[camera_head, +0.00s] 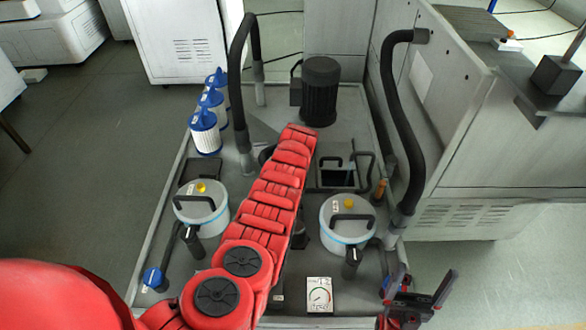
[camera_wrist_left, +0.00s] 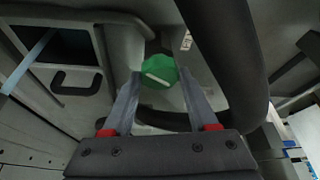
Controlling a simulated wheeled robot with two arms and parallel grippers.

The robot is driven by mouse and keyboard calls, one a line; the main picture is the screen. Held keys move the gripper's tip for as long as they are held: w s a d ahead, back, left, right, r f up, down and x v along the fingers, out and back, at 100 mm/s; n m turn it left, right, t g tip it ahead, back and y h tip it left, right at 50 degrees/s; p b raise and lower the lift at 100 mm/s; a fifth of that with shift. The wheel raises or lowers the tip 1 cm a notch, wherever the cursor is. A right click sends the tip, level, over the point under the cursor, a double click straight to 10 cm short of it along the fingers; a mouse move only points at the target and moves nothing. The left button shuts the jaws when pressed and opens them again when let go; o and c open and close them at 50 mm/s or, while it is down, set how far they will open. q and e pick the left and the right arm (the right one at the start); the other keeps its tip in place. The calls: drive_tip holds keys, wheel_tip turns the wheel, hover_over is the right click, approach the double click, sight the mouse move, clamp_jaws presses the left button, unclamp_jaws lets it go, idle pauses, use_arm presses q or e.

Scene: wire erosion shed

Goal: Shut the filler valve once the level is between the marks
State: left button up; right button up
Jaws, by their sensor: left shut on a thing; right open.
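In the left wrist view, a green faceted knob (camera_wrist_left: 160,70) with a white bar on its face sits between the fingertips of my left gripper (camera_wrist_left: 160,82). The gripper is shut on it. I take it for the filler valve's knob. In the head view my red left arm reaches over the middle of the machine deck, and it hides the left gripper and the knob. My right gripper (camera_head: 418,292) is open and empty, right of the deck's near right corner. I cannot make out a liquid level or its marks in either view.
Two round lidded pots (camera_head: 187,215) (camera_head: 333,233) stand on the deck (camera_head: 165,235). Blue-capped filters (camera_head: 204,132) line its left edge. A black motor (camera_head: 320,85) stands behind, between tall black hoses (camera_head: 236,70) (camera_head: 395,130).

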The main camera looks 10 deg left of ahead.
use_arm(q)
drive_tip(key=shift+c, duration=1.2)
